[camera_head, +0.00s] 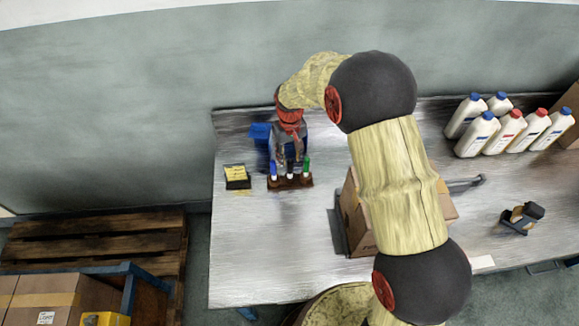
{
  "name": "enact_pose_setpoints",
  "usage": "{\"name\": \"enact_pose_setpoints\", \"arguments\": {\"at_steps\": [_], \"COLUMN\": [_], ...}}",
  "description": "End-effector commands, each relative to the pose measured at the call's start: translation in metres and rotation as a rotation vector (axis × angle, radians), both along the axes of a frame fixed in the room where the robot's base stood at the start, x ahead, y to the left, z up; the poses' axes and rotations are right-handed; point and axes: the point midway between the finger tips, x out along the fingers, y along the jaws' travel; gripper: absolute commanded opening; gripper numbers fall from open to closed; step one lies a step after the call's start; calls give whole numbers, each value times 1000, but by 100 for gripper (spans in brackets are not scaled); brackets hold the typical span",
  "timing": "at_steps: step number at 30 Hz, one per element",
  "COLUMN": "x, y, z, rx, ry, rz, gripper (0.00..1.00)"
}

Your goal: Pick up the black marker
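A small brown marker holder (303,182) stands on the metal table, with a few markers upright in it. The blue-capped marker (273,171) is at the left and the green-capped marker (306,167) at the right. Between them is the black marker (290,173), its top partly hidden by my gripper. My gripper (289,160) points down right over the middle of the holder, its fingers at or around the black marker's top. The view is too small to show whether the fingers touch it or are closed.
A blue bin (260,133) is behind my gripper. A yellow note pad (236,173) in a dark tray lies left of the holder. A cardboard box (352,212) sits under my arm. Several white bottles (479,134) stand at the back right. The table front left is clear.

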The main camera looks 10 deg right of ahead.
Motion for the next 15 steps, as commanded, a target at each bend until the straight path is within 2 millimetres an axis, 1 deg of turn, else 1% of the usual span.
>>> {"name": "enact_pose_setpoints", "arguments": {"at_steps": [1, 3, 8, 10, 15], "x": [-1, -1, -1, -1, -1], "y": [0, 0, 0, 0, 0], "z": [-7, -15, -26, -33, -58], "rx": [-1, -1, -1, -1, -1], "ry": [3, 4, 2, 4, 4], "rz": [0, 0, 0, 0, 0], "gripper": [37, 37, 37, 37, 37]}}
